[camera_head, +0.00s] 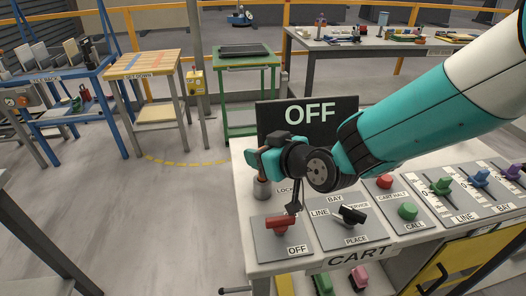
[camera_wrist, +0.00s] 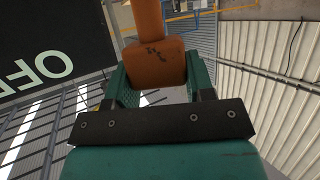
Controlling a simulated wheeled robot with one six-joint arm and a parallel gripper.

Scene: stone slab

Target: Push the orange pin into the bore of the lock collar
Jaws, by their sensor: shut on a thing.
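The orange pin shows large in the wrist view (camera_wrist: 156,62), between the two teal fingers of my gripper (camera_wrist: 160,88). In the head view my gripper (camera_head: 263,160) is at the back left of the cart panel, shut on the pin (camera_head: 263,173). The grey lock collar (camera_head: 262,189) stands upright on the panel directly below the gripper. The pin's lower end is at or just above the collar's top; I cannot tell whether it is in the bore. The bore itself is hidden.
A red-handled switch (camera_head: 278,224) and a black-handled switch (camera_head: 350,214) sit in front of the collar. A dark sign reading OFF (camera_head: 308,115) stands behind. Red and green buttons (camera_head: 407,210) and several sliders are to the right. The floor left of the cart is clear.

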